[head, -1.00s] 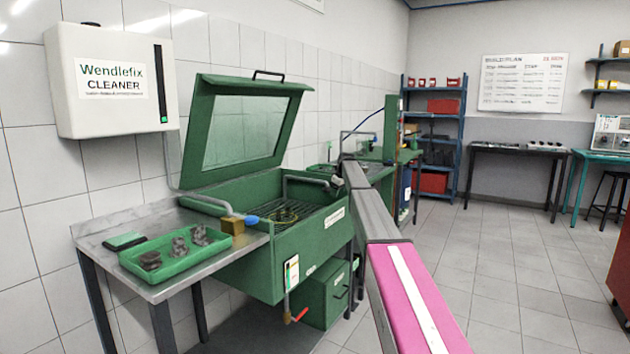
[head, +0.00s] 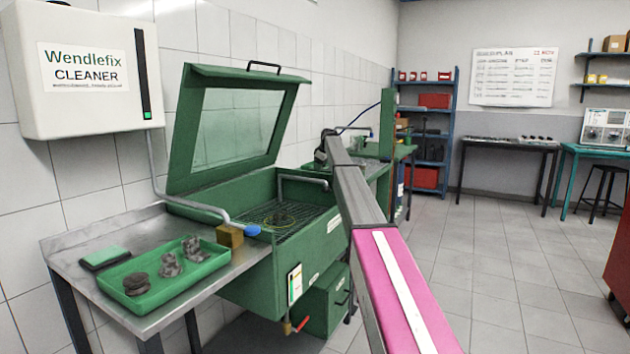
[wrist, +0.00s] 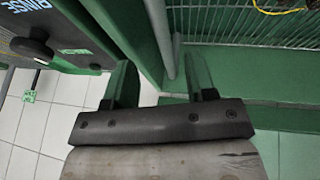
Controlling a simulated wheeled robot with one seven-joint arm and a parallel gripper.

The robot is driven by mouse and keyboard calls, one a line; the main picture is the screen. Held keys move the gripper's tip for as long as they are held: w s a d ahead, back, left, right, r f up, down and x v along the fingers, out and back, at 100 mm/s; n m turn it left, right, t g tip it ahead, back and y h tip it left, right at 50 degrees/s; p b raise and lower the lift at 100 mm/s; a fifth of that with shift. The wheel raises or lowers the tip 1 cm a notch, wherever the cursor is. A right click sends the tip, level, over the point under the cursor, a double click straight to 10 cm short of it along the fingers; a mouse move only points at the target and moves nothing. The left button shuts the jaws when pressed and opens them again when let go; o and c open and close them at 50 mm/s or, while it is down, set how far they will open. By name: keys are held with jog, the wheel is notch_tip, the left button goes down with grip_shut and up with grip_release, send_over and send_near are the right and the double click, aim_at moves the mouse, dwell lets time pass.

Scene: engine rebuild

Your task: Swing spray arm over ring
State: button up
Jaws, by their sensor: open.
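The spray arm (head: 303,180) is a grey bent pipe at the far right corner of the green washer's open tank (head: 258,288). A thin yellow ring (head: 280,219) lies on the tank's wire rack; its edge shows in the wrist view (wrist: 280,8). My gripper (wrist: 160,85) is open and empty, outside the tank wall at its far right. In the wrist view a grey upright tube (wrist: 158,35) shows beyond and between the fingers; I cannot tell whether it is the spray arm's post. In the head view my arm hides the fingers.
The washer's glazed lid (head: 235,125) stands raised. A pipe with a blue end (head: 253,230) reaches over the tank's near edge beside a brass-coloured block (head: 230,235). A green tray (head: 140,287) with dark parts sits on the metal table (head: 60,250).

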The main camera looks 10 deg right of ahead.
jog(key=x, duration=0.9)
jog(key=shift+r, duration=0.1)
grip_shut()
